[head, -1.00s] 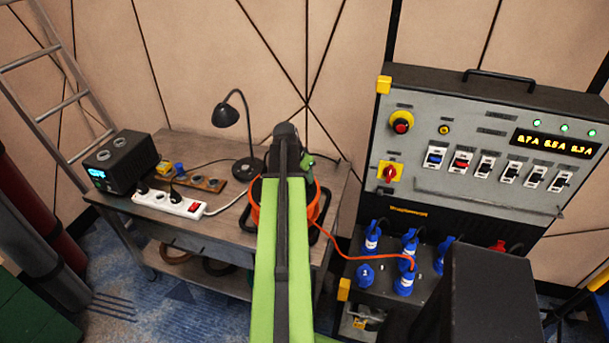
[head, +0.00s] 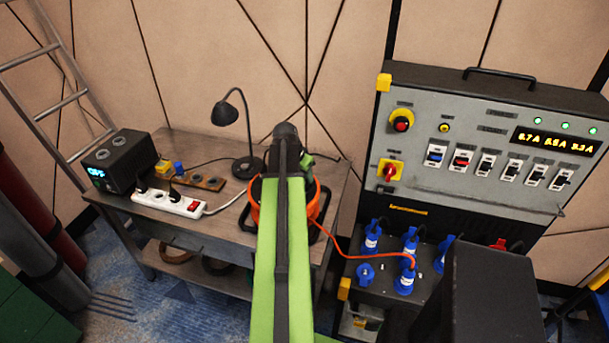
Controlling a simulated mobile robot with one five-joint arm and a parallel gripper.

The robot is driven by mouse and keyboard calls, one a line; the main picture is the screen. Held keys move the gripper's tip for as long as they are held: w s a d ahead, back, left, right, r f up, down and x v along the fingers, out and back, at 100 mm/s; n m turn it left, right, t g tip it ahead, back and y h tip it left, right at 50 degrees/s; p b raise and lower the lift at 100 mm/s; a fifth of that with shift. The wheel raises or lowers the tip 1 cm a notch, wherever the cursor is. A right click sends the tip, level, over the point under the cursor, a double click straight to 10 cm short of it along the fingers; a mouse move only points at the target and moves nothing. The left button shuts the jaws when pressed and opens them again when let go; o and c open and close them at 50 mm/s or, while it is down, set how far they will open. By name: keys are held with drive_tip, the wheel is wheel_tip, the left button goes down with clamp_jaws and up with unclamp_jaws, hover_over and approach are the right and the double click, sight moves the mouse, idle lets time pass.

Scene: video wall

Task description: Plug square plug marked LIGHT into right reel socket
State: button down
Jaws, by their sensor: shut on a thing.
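The orange cable reel (head: 255,216) stands on the right end of the grey bench. My green arm reaches over it and covers most of its face, so its sockets are hidden. The black end of my arm is above the reel, with a small green part of it showing at its right. My gripper's fingers are hidden behind my arm. The square plug marked LIGHT cannot be made out. A black desk lamp (head: 228,112) stands left of the reel, and a dark cable shows at each side of my arm's end.
The bench (head: 165,211) also carries a white power strip (head: 166,205), a wooden socket board (head: 207,183) and a black box with a lit display (head: 118,160). A power panel (head: 470,130) with blue plugs (head: 371,240) stands at the right. An orange cable runs from the reel to it.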

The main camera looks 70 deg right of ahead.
drive_tip(key=shift+f+b, duration=0.65)
drive_tip(key=shift+f, duration=0.1)
drive_tip(key=c, duration=0.9)
unclamp_jaws()
drive_tip(key=shift+o, duration=0.5)
drive_tip(key=o, duration=0.3)
wheel_tip(320, 180, up, 6)
drive_tip(key=p, duration=0.6)
drive_tip(key=shift+r, duration=0.1)
